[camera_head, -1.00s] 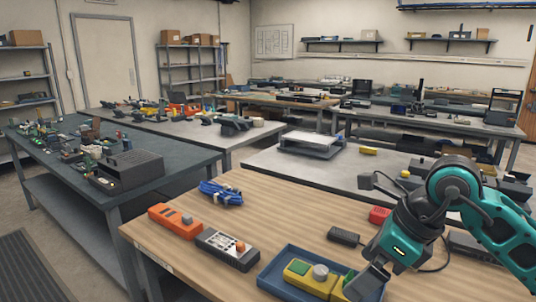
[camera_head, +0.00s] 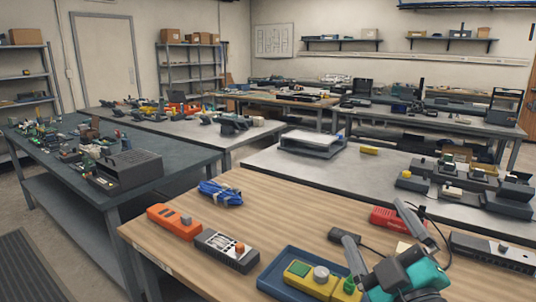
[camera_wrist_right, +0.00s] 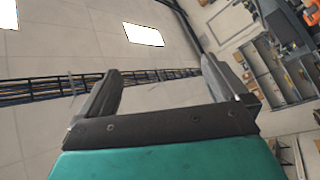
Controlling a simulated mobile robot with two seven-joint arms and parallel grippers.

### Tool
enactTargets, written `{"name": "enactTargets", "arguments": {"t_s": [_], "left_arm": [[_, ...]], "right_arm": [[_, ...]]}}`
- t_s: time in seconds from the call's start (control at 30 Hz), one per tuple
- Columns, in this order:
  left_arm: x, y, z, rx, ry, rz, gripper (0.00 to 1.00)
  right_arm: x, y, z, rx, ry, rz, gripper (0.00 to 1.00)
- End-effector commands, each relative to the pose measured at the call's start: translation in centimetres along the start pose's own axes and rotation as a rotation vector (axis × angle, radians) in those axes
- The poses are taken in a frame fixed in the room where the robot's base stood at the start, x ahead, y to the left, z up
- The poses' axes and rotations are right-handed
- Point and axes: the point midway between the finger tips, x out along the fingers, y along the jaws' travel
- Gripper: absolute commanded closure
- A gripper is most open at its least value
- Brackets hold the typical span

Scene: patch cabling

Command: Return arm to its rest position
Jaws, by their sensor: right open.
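My right gripper (camera_head: 385,238) is at the lower right of the head view, over the right part of the wooden table (camera_head: 285,212). Its two grey fingers point up and stand wide apart, with nothing between them. In the right wrist view the open fingers (camera_wrist_right: 165,85) frame the ceiling, a cable tray and a tilted part of the room. The teal wrist body shows below the fingers and covers part of the blue tray's right side. My left gripper is not in view.
On the table are a blue cable bundle (camera_head: 221,193), an orange device (camera_head: 174,221), a grey device (camera_head: 227,250), a blue tray (camera_head: 266,282) with yellow devices, a red box (camera_head: 390,219), a black adapter (camera_head: 343,234) and a dark switch box (camera_head: 490,252). The table's middle is clear.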

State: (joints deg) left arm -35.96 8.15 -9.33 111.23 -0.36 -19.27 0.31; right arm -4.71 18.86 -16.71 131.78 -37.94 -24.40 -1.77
Motion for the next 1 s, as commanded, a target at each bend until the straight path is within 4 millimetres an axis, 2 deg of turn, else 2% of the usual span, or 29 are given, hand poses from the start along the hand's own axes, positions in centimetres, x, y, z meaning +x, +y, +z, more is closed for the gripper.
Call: {"name": "enactTargets", "arguments": {"t_s": [0.03,0.1,0.2,0.3,0.5,0.8,1.0], "left_arm": [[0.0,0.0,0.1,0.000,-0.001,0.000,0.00],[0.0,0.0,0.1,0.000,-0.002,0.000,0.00],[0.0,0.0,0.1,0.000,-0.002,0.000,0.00],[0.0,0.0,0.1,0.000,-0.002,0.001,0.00],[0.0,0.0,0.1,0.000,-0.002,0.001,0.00],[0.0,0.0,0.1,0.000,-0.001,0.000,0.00],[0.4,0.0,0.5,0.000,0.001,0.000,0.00]], "right_arm": [[-1.4,-1.2,2.7,0.085,-0.141,-0.041,0.00],[-3.7,-3.0,6.2,0.193,-0.336,-0.103,0.00],[-8.1,-6.1,10.2,0.328,-0.601,-0.208,0.00],[-12.6,-8.7,12.3,0.426,-0.812,-0.307,0.00],[-19.8,-12.1,13.6,0.547,-1.101,-0.468,0.00],[-28.7,-14.8,12.6,0.658,-1.412,-0.681,0.00],[-27.3,-17.1,14.3,0.677,-1.323,-0.649,0.00]]}}
